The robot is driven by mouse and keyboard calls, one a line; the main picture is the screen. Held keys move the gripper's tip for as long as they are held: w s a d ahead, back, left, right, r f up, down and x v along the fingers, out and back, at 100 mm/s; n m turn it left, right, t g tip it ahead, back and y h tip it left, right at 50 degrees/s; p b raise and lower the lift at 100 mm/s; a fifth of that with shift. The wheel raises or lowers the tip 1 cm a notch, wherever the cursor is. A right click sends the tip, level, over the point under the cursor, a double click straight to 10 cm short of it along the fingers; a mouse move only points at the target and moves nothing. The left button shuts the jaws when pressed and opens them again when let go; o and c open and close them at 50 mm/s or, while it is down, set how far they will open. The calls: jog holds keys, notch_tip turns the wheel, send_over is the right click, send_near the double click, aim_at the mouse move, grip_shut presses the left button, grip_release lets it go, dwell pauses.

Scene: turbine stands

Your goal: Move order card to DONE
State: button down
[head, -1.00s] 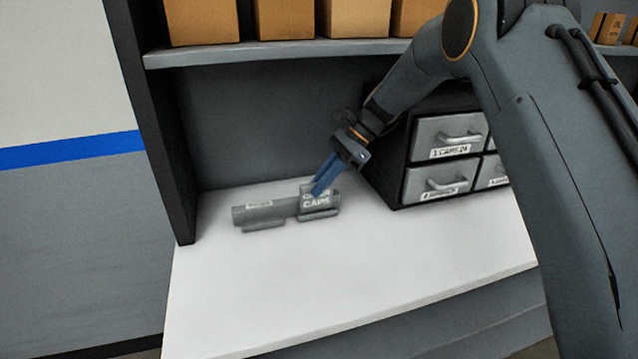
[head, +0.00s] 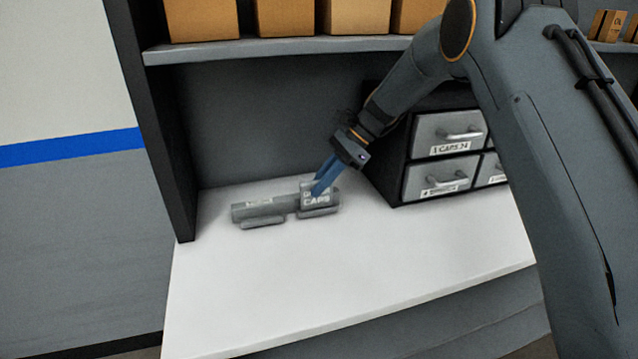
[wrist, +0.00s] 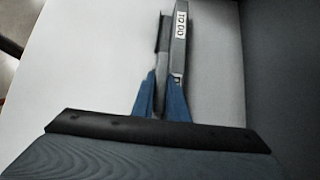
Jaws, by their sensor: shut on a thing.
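The order card (head: 316,196) is a small grey card with "CAPS" readable on its face. In the head view it stands upright at the right end of a low grey card rail (head: 268,213) on the white worktop. My gripper (head: 320,188) has blue fingers, shut on the card's upper part from above right, hiding some of its print. In the wrist view, the fingers (wrist: 160,100) pinch the card edge-on. A label reading "TO DO" (wrist: 180,27) shows on the rail beyond them. Whether the card still touches the rail I cannot tell.
A black cabinet with grey drawers (head: 449,135) stands close to the right of my gripper. A shelf (head: 280,49) with cardboard boxes (head: 287,18) runs above, and a dark upright (head: 150,130) is at left. The worktop's front (head: 300,270) is clear.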

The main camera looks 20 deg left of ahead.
jog(key=shift+s+d+f, duration=0.15)
jog(key=shift+f, duration=0.6)
jog(key=c, duration=1.7)
grip_release()
jog(key=shift+o, duration=0.2)
jog(key=shift+r, duration=0.2)
jog(key=shift+r, duration=0.25)
jog(key=shift+r+p, duration=1.6)
jog(key=shift+r, duration=1.8)
